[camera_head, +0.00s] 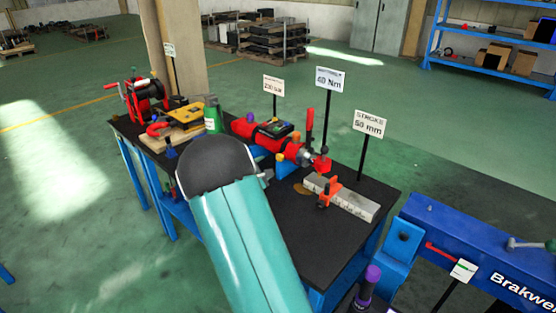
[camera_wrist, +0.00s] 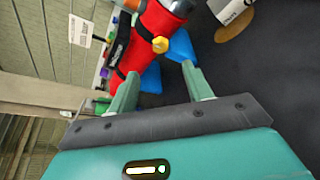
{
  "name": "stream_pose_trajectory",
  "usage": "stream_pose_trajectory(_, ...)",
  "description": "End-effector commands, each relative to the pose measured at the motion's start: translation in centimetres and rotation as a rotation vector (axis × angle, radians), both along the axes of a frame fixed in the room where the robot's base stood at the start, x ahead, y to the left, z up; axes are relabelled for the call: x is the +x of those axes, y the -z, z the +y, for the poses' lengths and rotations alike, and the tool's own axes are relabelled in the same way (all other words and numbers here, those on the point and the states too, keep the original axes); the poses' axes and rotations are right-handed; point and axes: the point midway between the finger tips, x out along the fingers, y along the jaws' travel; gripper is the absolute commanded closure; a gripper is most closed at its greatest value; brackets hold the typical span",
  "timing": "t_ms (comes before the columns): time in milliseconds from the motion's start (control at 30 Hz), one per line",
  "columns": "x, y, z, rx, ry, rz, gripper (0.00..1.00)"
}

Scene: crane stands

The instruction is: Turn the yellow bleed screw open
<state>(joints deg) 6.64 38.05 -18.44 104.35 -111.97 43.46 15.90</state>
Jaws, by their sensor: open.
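The yellow bleed screw (camera_wrist: 160,45) is a small round knob on the side of a red cylinder (camera_wrist: 158,22) in the wrist view. My gripper (camera_wrist: 160,70) is open, with one green finger to the left and one to the right. The screw shows beyond the fingertips, about midway between them, with a gap left. Nothing is between the fingers. There my arm hides most of my gripper, and I cannot make out the screw for certain.
Blue supports (camera_wrist: 181,47) hold the cylinder. Sign posts, including the "40 Nm" sign (camera_head: 331,80), rise behind it. A metal block with an orange clamp (camera_head: 345,198) lies to the right. A red winch (camera_head: 147,92) and a green bottle (camera_head: 211,114) stand left. The bench's front right is bare.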

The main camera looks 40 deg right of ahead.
Motion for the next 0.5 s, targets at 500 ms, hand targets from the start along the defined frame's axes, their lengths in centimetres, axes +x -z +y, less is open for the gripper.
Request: stream_pose_trajectory(500, 3.4, 2.7, -8.8, 0.001, 0.003, -0.001, 0.50)
